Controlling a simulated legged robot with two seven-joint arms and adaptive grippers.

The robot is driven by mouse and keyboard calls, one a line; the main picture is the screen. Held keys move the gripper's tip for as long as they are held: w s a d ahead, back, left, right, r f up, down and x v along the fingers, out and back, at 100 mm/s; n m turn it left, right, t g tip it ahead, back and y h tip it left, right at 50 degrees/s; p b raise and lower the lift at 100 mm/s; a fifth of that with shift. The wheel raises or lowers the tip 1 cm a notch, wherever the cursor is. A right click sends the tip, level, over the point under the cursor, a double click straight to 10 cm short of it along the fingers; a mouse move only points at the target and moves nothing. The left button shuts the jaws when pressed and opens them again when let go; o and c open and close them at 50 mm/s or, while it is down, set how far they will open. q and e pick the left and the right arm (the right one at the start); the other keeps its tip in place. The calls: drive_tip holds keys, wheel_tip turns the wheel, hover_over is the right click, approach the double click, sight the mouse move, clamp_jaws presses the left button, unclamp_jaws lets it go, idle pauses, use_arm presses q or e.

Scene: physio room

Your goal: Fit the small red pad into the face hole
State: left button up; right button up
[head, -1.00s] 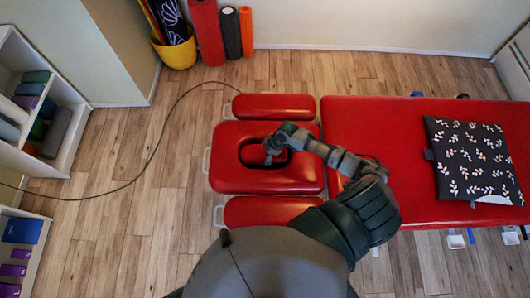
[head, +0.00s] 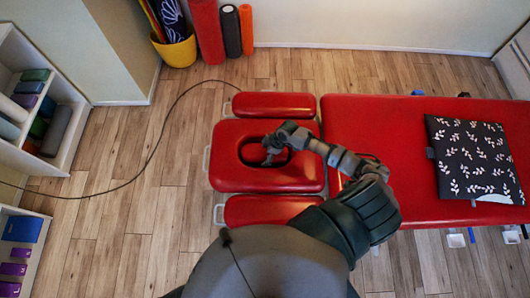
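The red headrest (head: 222,170) of the treatment table has an oval face hole with a dark rim. A small red pad (head: 252,153) shows inside the hole, with a dark gap around it. I cannot tell how deep it sits or whether it is level. My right gripper (head: 267,160) points down over the hole, at the pad's right part. Its fingers are small and partly hidden by my wrist, so I cannot tell whether they are open or touch the pad. My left gripper is out of view.
The red table (head: 375,115) extends right and carries a dark leaf-patterned cushion (head: 472,160). Red armrests (head: 273,105) flank the headrest. Shelves (head: 75,95) stand left; a yellow bucket (head: 176,50) and rolls stand at the back. A cable crosses the floor.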

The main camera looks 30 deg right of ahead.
drive_tip(key=shift+d, duration=0.15)
drive_tip(key=v, duration=1.1)
drive_tip(key=shift+s+d+r, duration=0.1)
drive_tip(key=shift+r, duration=0.25)
